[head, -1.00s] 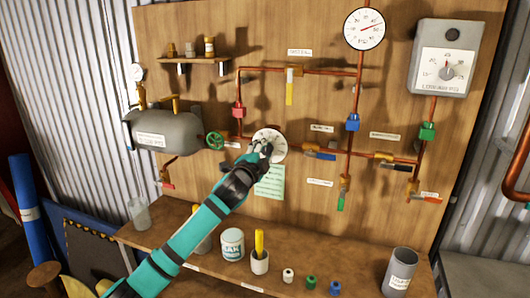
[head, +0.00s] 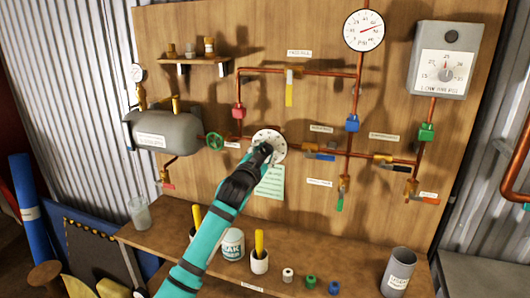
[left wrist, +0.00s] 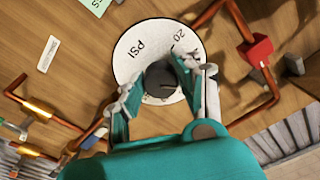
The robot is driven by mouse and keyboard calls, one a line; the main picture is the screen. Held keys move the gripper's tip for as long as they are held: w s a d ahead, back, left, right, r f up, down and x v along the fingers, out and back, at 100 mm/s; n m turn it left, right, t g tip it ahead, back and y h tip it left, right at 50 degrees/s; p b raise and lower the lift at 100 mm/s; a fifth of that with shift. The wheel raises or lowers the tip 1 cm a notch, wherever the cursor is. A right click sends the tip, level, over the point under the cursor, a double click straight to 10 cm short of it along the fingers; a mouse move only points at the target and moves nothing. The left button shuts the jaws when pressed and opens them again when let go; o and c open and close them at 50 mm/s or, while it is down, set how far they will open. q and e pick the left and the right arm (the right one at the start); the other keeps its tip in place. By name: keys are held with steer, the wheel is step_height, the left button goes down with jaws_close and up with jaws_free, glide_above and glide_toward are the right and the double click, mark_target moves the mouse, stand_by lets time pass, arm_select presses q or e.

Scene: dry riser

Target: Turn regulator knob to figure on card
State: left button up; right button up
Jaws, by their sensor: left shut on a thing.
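The regulator knob (left wrist: 162,78) is dark and round, in the middle of a white dial plate (left wrist: 128,50) marked PSI and 20. In the head view the dial plate (head: 276,136) is on the wooden board, partly behind my left gripper (head: 264,148). In the left wrist view the fingers of my left gripper (left wrist: 160,90) are on both sides of the knob, shut on it. The pale green card (head: 270,182) hangs below the dial; its writing is too small to read. My right gripper is not in view.
A round gauge (head: 364,30) is at the top, with a grey dial box (head: 441,62) to its right. Copper pipes with coloured valves surround the dial. A grey tank (head: 168,132) is at left. A shelf (head: 180,235) below holds cups and small fittings.

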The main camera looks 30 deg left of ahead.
arm_select(q)
steer(key=shift+f, duration=0.15)
stand_by(0.3)
steer(key=o, duration=1.1)
steer(key=shift+o, duration=0.2)
steer(key=v, duration=1.2)
